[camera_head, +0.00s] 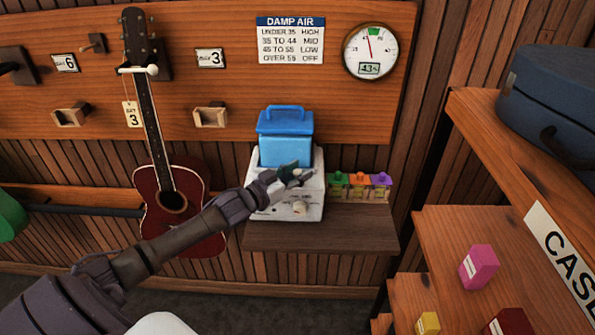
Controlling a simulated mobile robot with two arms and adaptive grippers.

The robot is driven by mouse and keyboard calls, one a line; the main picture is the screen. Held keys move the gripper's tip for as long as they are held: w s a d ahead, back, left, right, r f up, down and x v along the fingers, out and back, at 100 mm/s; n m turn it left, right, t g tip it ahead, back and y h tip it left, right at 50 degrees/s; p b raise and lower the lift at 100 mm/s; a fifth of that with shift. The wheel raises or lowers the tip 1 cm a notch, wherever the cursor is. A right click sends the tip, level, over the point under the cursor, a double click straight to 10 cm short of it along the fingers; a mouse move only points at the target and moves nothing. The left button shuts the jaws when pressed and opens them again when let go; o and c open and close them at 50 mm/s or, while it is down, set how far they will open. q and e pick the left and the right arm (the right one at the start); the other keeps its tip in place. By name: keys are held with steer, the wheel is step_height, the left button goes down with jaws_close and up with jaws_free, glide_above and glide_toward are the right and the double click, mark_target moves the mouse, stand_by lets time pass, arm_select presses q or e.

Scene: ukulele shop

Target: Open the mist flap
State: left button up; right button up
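A white humidifier (312,208) with a blue handled tank (286,138) on top stands on a small wooden shelf. A round knob (299,207) is low on its front. My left arm reaches in from the lower left, and my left gripper (289,175) is at the upper front of the humidifier, just below the tank. A small dark teal piece shows at the fingers; I cannot tell whether it is the mist flap or part of the gripper. The gripper hides that part of the front, and its finger opening is unclear. My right gripper is not in view.
A red ukulele (172,200) hangs to the left, behind my arm. A damp air chart (291,40) and a round gauge (370,51) are above. Stepped case shelves (460,225) fill the right. The shelf's front (335,232) is clear.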

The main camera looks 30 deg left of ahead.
arm_select(q)
jaws_close()
